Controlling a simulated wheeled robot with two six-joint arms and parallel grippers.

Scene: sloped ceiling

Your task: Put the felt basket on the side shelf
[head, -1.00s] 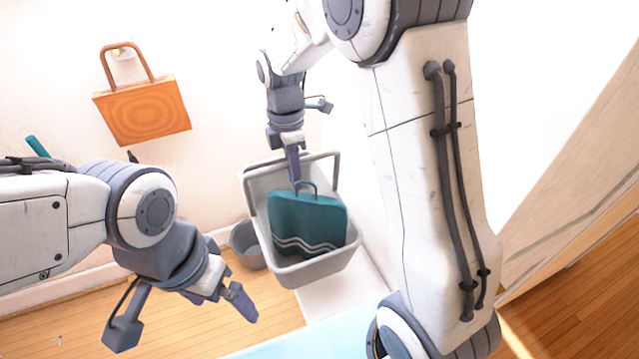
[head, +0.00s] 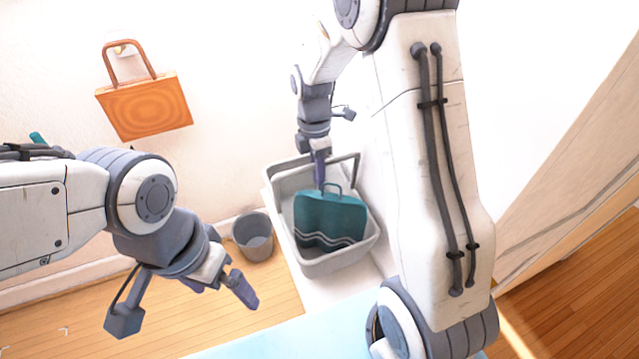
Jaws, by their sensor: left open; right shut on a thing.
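I take the grey basket (head: 344,262) with the raised hoop handle to be the felt basket. It is tilted in the picture, near the middle of the head view. A teal bag (head: 330,217) with wavy pale lines is inside it. My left gripper (head: 240,288) is open and empty, to the lower left and apart from the basket. A white ledge (head: 338,296) shows below the basket; I cannot tell whether it is the side shelf or whether they touch.
A grey bucket (head: 253,240) stands on the wooden floor left of the basket. An orange bag (head: 145,107) hangs on the wall. A pale blue surface (head: 300,335) is at the bottom. My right arm hides much of the area to the right.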

